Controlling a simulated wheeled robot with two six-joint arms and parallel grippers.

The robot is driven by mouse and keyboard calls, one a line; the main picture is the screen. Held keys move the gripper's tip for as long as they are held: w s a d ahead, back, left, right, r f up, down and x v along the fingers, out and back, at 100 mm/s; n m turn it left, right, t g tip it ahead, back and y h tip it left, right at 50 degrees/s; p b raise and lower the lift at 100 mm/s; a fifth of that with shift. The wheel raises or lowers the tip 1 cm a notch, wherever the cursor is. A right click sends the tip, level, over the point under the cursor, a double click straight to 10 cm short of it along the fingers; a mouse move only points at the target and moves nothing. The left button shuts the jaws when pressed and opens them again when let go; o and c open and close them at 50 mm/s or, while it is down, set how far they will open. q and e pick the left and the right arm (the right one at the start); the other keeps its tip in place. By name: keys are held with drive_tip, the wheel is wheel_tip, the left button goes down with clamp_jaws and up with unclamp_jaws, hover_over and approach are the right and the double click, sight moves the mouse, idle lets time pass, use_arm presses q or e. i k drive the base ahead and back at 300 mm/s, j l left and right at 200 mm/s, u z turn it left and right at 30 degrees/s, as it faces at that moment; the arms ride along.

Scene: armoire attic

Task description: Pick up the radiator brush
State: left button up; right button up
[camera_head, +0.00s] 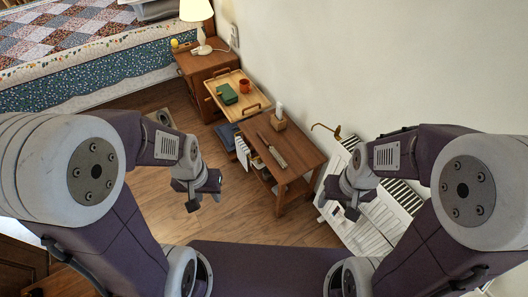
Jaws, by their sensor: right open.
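A long, thin item that looks like the radiator brush (277,157) lies on the small wooden table (297,152). It has a dark handle at its upper left end and a paler part toward the lower right. My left gripper (205,197) is open and empty over the floor, to the left of and below the table in the picture. My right gripper (339,207) is open and empty in front of the white slatted unit, to the right of and below the table. Neither gripper touches the brush.
A small holder (278,121) stands at the table's back edge. Behind is a tray (248,105) with a green box (227,94) and red mug (244,86). A lamp (201,30) stands beside the bed (90,60). A white slatted unit (372,232) is at right. Wooden floor (240,225) is clear.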

sight(279, 160)
drive_tip(key=i+j+z, duration=0.15)
drive_tip(key=i+z, duration=0.2)
drive_tip(key=i+j+z, duration=0.25)
drive_tip(key=z, duration=0.15)
drive_tip(key=i+j+z, duration=0.35)
drive_tip(key=i+j, duration=0.05)
